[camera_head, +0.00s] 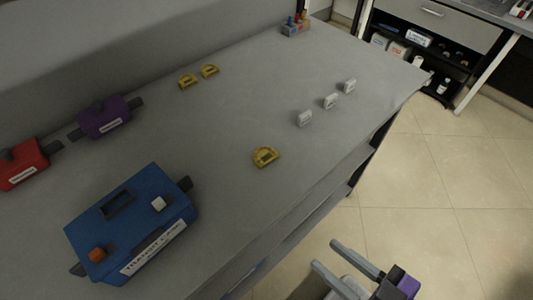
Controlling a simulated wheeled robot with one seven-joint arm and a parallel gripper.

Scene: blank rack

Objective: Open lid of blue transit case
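The blue transit case (143,209) sits at the lower left of the grey table. Its lid looks shut, with a dark recessed handle area (117,204) on top. My gripper (335,254) is at the bottom right, beyond the table's front edge and well apart from the case. Its two grey fingers are spread, with nothing between them.
A red case (24,166) and a purple case (104,118) stand behind the blue case. A small rack (296,26) stands at the far end. The middle of the table (220,130) is clear.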

